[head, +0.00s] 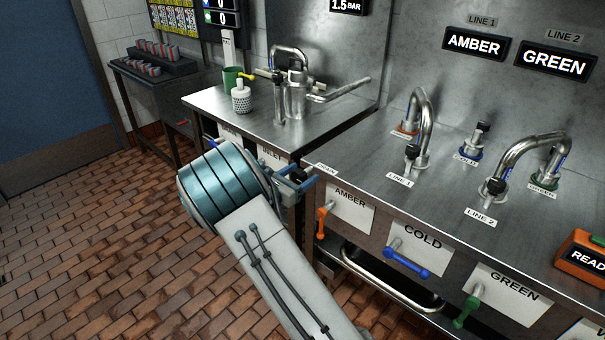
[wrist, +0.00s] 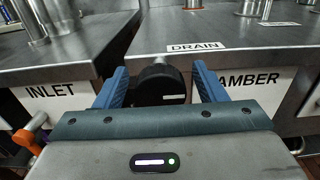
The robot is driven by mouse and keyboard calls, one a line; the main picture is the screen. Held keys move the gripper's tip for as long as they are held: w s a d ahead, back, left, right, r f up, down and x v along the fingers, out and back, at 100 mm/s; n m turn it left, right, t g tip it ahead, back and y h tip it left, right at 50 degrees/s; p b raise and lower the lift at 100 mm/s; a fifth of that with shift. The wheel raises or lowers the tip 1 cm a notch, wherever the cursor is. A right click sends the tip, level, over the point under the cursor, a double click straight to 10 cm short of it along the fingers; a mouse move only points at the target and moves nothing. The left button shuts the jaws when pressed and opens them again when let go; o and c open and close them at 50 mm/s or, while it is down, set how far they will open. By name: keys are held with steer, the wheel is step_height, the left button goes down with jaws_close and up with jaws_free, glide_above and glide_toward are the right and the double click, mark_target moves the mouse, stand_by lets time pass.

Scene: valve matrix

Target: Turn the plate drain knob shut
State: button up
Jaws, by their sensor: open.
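The drain knob (wrist: 160,82) is dark and round, with a pale mark low on its face. In the wrist view it sits below the DRAIN label (wrist: 197,47), at the gap between the two counters. My gripper (wrist: 161,84) is open, with one blue finger on each side of the knob. I cannot tell whether either finger touches it. In the head view my gripper (head: 300,186) reaches the counter's near left corner by the DRAIN label (head: 327,167), and the knob is not clearly visible there.
Close to my gripper's right hangs the orange AMBER handle (head: 321,224). The blue COLD handle (head: 407,263) and green GREEN handle (head: 466,311) follow along the front. A rail (head: 385,283) runs below. An orange INLET handle (wrist: 28,136) is at left in the wrist view.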

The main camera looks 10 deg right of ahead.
steer(key=shift+w+d, duration=0.35)
steer(key=shift+d, duration=0.25)
steer(key=c, duration=1)
steer(key=shift+o, duration=0.2)
